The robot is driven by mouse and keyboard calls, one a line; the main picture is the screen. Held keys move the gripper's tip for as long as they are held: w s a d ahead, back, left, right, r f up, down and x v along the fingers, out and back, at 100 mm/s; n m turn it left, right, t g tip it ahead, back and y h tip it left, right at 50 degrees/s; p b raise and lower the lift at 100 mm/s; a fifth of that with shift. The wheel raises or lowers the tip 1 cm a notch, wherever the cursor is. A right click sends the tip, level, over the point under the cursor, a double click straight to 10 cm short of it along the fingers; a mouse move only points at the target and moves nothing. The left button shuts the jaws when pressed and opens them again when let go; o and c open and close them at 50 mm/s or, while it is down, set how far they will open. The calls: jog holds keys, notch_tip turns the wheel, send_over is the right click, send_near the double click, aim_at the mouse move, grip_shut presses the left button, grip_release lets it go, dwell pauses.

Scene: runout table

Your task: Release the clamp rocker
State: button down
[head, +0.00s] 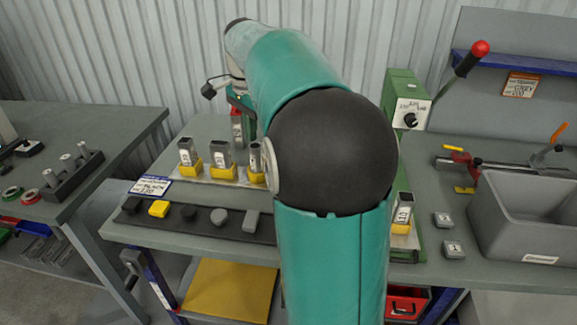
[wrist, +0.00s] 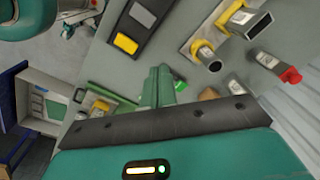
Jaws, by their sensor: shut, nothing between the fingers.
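I cannot make out a part that is surely the clamp rocker. In the head view, a clamp (head: 510,168) with a metal bar, a red lever and an orange handle lies on the right of the bench, behind the grey bin. A green machine (head: 403,92) with a dial and a long red-knobbed lever (head: 468,60) stands behind my arm, which hides part of it. My gripper (wrist: 160,82) shows in the wrist view, green fingers shut and empty, above the bench. In the head view it is mostly hidden behind my arm, near the red-topped piece (head: 237,125).
Several square tubes in yellow holders (head: 220,160) stand left of my arm, behind a dark tray (head: 200,217) of small plugs. A grey bin (head: 525,225) and two small grey blocks (head: 448,235) are at the right. Another table (head: 75,150) stands at the left.

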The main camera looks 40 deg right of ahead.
jog(key=d+f+m+g+y, duration=0.1)
jog(key=d+f+m, duration=0.3)
jog(key=d, duration=0.5)
jog(key=w+d+f+m+g+y, duration=0.1)
jog(key=d+f+m, duration=0.3)
jog(key=d, duration=0.6)
jog(key=shift+m, duration=1.1)
jog(key=shift+d, duration=0.1)
jog(key=f, duration=0.4)
jog(key=s+a+f, duration=0.1)
jog(key=f, duration=0.4)
jog(key=a+f, duration=0.1)
jog(key=f, duration=0.3)
jog(key=shift+s+f, duration=0.3)
jog(key=shift+s, duration=0.05)
jog(key=shift+a, duration=0.15)
